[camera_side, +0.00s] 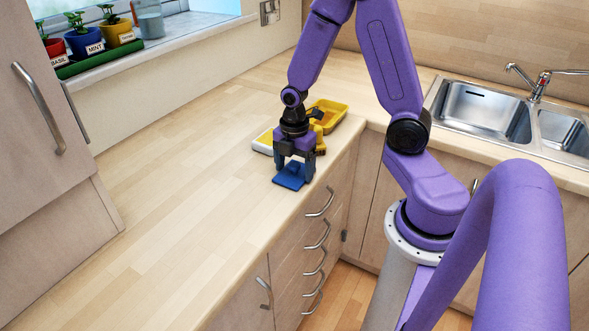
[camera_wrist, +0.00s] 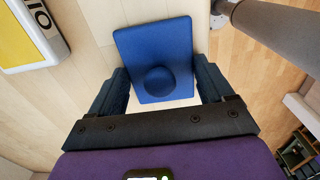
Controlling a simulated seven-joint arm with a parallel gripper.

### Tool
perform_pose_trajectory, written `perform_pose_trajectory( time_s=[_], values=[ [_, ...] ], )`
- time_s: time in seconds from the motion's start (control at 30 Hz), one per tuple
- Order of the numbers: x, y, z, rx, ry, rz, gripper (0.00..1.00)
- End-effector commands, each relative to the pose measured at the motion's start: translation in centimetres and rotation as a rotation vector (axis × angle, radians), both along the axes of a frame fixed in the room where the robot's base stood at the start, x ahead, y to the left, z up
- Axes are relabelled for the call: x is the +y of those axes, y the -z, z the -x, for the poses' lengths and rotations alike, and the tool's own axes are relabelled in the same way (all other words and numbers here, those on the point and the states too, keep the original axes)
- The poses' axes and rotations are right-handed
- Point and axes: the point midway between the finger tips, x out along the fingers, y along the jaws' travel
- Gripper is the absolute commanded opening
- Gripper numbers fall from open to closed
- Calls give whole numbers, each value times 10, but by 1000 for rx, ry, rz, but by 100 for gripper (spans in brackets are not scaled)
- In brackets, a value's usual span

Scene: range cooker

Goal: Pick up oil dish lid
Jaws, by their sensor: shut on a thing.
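The oil dish lid (camera_side: 289,182) is a flat blue square plate. In the wrist view the lid (camera_wrist: 152,45) shows a round blue knob near its lower edge. My gripper (camera_side: 294,172) points down over the counter near its front edge. In the wrist view my gripper (camera_wrist: 161,70) has one dark finger on each side of the lid, and it is shut on the lid by its side edges. The lid is at or just above the counter; I cannot tell whether it touches it. The far sides of the fingers are hidden.
A yellow tray (camera_side: 330,112) stands behind my gripper. A white and yellow box (camera_wrist: 35,30) with partly visible lettering lies to the left. The wooden counter (camera_side: 180,190) is clear at left. The sink (camera_side: 485,105) is at right, potted herbs (camera_side: 84,40) on the sill.

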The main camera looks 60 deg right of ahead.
Motion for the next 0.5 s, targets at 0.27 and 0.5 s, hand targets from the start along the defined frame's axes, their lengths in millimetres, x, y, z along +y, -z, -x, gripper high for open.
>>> perform_pose_trajectory(
  time_s=[0.27,0.5],
  values=[
    [0,-16,-1,-4,0,0,52],
    [3,-46,11,-6,-2,-1,52]
  ],
)
